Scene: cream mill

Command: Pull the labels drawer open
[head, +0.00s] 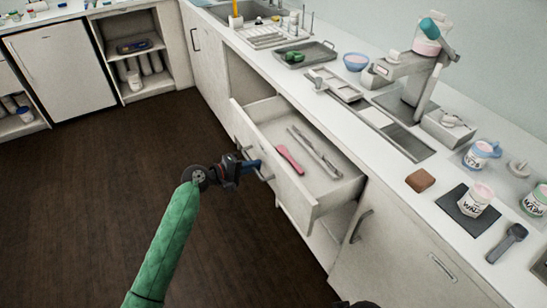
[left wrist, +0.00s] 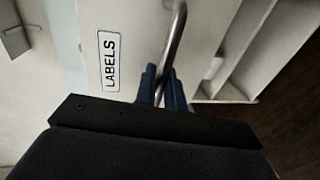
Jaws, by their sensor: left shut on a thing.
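The labels drawer (head: 305,199) stands well out from the counter in the head view. Inside it lie a pink tool (head: 290,158) and slim metal tools (head: 318,155). My left gripper (head: 256,167) is at the drawer's front, its blue fingers shut on the bar handle (head: 266,177). In the left wrist view the fingers (left wrist: 163,88) close around the metal handle (left wrist: 175,40), beside a plate (left wrist: 109,62) reading LABELS on the drawer front (left wrist: 136,30).
The counter (head: 395,178) above holds a mixer-like machine (head: 415,65), several jars, a brown block (head: 420,181) and a dark mat (head: 463,212). A cabinet door (head: 400,255) with a handle is right of the drawer. The dark floor (head: 100,190) on the left is clear.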

